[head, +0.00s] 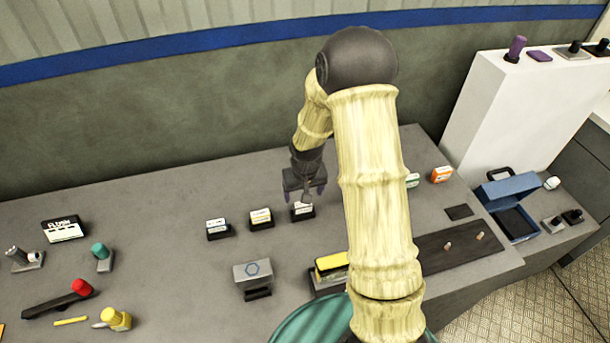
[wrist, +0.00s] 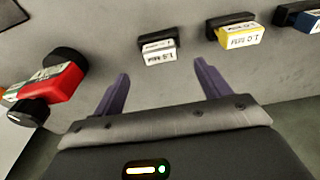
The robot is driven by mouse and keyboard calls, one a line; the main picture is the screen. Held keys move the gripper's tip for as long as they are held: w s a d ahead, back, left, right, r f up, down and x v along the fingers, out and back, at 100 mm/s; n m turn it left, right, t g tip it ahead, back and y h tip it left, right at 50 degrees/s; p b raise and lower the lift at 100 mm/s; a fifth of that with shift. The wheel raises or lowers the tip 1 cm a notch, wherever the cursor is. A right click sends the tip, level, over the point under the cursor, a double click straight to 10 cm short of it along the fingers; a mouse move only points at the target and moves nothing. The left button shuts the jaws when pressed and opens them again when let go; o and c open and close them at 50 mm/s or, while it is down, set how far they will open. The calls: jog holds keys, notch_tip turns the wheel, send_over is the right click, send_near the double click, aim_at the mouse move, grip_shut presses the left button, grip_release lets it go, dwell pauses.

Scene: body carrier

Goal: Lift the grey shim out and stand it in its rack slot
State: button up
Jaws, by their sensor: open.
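I cannot make out the grey shim for certain in either view. My gripper (head: 304,192) is open over the back of the bench, and its two purple fingers (wrist: 163,76) are apart with nothing seen between them. Just past the fingertips is a small black holder with a white label (wrist: 158,52); in the head view the holder (head: 302,212) is right under my gripper. Beside it in the row are a yellow-labelled holder (wrist: 238,36) and a blue one (wrist: 302,20). They also show in the head view, yellow (head: 261,219) and blue (head: 217,229).
A red labelled piece (wrist: 50,84) lies left of my fingers in the wrist view. A blue open box (head: 508,190) is right. My arm hides part of the bench.

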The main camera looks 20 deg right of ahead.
notch_tip(320, 180, up, 9)
jog(key=s, duration=0.1)
jog(key=shift+s+b, duration=0.2)
jog(key=shift+b, duration=0.2)
dwell(0.7)
jog(key=s+r, duration=0.4)
jog(key=s, duration=1.1)
jog(key=shift+s+t, duration=0.3)
jog(key=shift+t, duration=0.1)
